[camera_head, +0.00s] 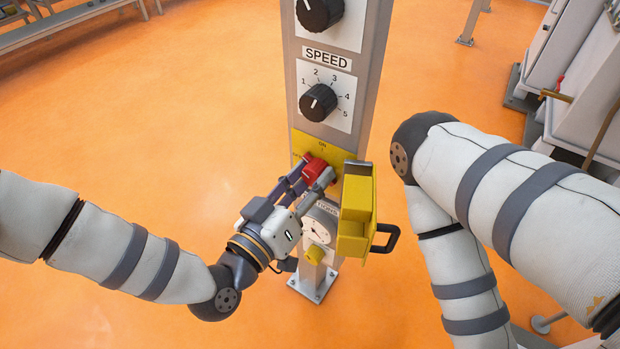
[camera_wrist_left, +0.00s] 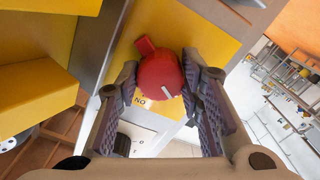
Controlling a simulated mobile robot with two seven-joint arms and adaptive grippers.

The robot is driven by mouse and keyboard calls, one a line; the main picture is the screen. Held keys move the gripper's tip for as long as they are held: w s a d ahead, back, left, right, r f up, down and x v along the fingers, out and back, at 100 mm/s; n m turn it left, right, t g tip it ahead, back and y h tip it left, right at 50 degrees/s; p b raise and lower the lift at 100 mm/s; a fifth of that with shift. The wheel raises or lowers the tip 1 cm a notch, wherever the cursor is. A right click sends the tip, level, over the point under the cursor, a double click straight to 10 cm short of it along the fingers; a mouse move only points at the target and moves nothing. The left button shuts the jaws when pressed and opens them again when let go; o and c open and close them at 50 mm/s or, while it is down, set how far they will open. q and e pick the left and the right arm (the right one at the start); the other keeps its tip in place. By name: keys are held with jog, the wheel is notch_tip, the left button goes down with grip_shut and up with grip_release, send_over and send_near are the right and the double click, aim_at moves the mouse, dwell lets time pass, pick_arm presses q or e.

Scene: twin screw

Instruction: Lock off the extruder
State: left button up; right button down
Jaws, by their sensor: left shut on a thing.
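A red rotary switch knob (camera_head: 315,169) sits on a yellow plate (camera_head: 333,151) marked ON, on the front of a grey column. My left gripper (camera_head: 310,184) is shut on the knob. In the left wrist view the two ridged fingers (camera_wrist_left: 160,92) sit on either side of the red knob (camera_wrist_left: 159,76), which has a white pointer line and a short red tab. A yellow box-like part (camera_head: 357,207) with a dark handle (camera_head: 386,239) stands just right of the switch. My right arm (camera_head: 460,230) is at the right, its gripper outside the view.
Black dials (camera_head: 318,102) with a SPEED label are above the switch on the column (camera_head: 370,90). Grey machinery (camera_head: 580,70) stands at the upper right. Orange floor (camera_head: 130,130) is open at the left.

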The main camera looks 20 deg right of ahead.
pick_arm(q)
jog(key=n+b, duration=0.1)
jog(key=n, duration=0.4)
jog(key=shift+w+r+n, duration=0.1)
jog(key=shift+r+n, duration=0.05)
jog(key=shift+n, duration=0.15)
pick_arm(e)
jog(key=shift+s+f, duration=0.55)
jog(key=shift+f, duration=0.1)
pick_arm(q)
jog(key=o, duration=1.2)
jog(key=shift+c, duration=0.2)
jog(key=shift+a, duration=0.1)
jog(key=v, duration=1.2)
